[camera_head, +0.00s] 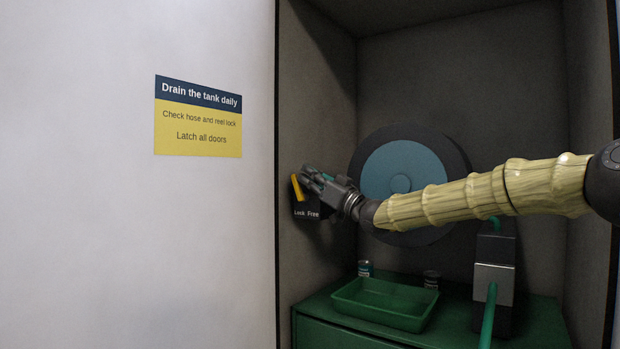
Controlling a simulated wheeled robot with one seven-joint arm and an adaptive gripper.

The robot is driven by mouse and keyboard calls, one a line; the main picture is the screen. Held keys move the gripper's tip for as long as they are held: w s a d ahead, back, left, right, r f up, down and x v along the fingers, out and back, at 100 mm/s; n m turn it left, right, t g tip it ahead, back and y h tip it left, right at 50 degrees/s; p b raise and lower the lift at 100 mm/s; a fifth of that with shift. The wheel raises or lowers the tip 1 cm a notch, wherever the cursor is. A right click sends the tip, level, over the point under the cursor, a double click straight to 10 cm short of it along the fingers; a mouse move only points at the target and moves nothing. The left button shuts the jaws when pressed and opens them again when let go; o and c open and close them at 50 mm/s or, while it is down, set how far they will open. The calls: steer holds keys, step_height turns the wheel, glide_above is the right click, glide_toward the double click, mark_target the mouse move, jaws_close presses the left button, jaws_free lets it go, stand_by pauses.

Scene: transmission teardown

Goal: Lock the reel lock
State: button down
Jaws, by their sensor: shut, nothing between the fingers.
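The reel lock is a dark box (307,213) on the cabinet's left inner wall, with the words "Lock" and "Free" along its lower face. Its yellow lever (296,187) is tilted, with its top toward the left, above the "Lock" word. My gripper (308,174) is shut and empty, right beside the lever on its right. I cannot tell whether the fingers touch the lever. The hose reel (402,165), a dark disc with a blue centre, stands behind my arm, which hides part of it.
A green tray (385,304) sits on the green cabinet top (545,325). Two small cans, one left (365,268) and one right (431,280), stand behind it. A grey block with green hose (494,283) stands at right. A sign (198,116) hangs outside.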

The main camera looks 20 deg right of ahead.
steer(key=shift+w+a+r, duration=0.1)
steer(key=shift+a+r, duration=0.1)
steer(key=shift+a, duration=0.15)
steer(key=shift+d, duration=0.2)
